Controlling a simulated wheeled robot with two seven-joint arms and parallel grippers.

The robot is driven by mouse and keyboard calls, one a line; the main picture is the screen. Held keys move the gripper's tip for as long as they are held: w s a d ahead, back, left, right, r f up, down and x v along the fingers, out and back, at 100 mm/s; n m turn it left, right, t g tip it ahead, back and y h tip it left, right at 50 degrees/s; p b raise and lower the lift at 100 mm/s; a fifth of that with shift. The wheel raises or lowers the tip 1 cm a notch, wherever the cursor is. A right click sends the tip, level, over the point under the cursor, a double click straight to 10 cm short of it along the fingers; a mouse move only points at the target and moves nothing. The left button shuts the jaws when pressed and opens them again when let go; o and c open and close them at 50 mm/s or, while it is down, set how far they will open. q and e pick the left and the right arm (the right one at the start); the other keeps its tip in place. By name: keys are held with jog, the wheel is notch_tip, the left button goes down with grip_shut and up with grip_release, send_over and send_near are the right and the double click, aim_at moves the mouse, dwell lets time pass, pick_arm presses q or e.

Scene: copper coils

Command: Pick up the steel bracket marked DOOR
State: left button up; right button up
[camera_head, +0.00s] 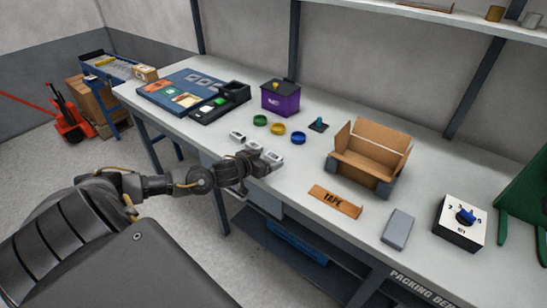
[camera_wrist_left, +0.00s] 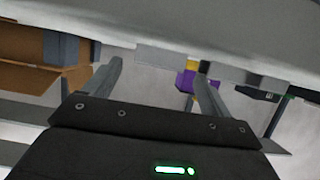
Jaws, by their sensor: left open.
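Several small pale steel brackets stand in a row near the front edge of the bench: a far one (camera_head: 237,136), a middle one (camera_head: 253,146) and a near one (camera_head: 274,157). Their markings are too small to read, so I cannot tell which says DOOR. My left gripper (camera_head: 259,163) is at the front of the row, close to the near bracket; contact is unclear. In the left wrist view its two fingers (camera_wrist_left: 160,78) are apart, with nothing visible gripped between them. A pale grey block (camera_wrist_left: 165,58), likely a bracket, shows beyond the fingers. My right gripper is out of view.
Coloured rings (camera_head: 278,129) and a purple box (camera_head: 280,98) stand behind the brackets. Black trays (camera_head: 220,103) lie behind left.

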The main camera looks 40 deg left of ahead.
aim_at(273, 155)
pick_arm(q)
jog(key=x, duration=0.4)
jog(key=shift+w+d+p, duration=0.1)
jog(key=shift+w+p, duration=0.15)
jog(key=shift+p, duration=0.05)
jog(key=shift+c, duration=0.3)
jog(key=c, duration=1)
